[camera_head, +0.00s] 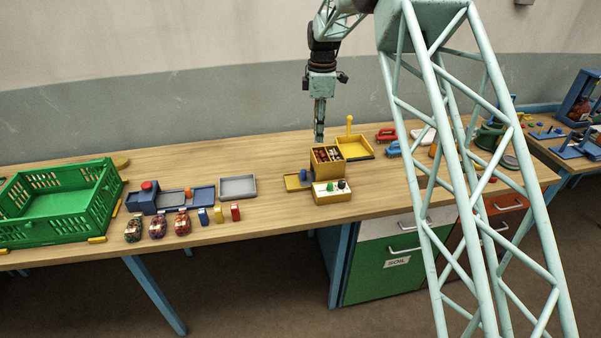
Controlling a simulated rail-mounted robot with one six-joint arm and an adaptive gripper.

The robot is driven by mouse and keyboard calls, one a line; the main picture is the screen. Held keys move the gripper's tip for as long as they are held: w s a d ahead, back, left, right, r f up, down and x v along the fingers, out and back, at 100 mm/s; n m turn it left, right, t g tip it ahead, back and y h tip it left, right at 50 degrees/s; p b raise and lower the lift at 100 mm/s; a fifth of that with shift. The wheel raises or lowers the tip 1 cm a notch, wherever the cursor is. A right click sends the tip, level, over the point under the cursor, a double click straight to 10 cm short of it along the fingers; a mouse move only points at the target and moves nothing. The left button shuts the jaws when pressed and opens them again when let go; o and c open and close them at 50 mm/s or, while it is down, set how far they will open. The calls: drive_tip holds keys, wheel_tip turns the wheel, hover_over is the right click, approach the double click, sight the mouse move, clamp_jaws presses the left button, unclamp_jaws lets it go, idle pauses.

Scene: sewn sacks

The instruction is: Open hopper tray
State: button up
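A yellow hopper box (318,167) stands on the bench near the middle, with small dark red and pale items inside its open top. A flat yellow tray (293,184) lies at the box's left side. I cannot tell which of these is the hopper tray. My gripper (319,138) points down just above and behind the box, apart from it. Its fingers look close together, but the side-on view hides any gap.
A yellow tray (356,153) with an upright post adjoins the box at the back right. Blue trays (203,196), a grey tray (238,187), several filled jars or sacks (157,228) and a green crate (97,212) are left. Red and blue brushes (386,135) lie right.

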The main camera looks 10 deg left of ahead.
drive_tip(key=n+p, duration=0.1)
drive_tip(key=n, duration=0.1)
hover_over(303, 170)
wheel_tip(303, 170, down, 8)
drive_tip(key=shift+d+f, duration=0.1)
drive_tip(key=shift+f, duration=0.05)
drive_tip(key=shift+f+p, duration=0.75)
drive_tip(key=shift+f, duration=6)
drive_tip(key=shift+c, duration=0.6)
clamp_jaws()
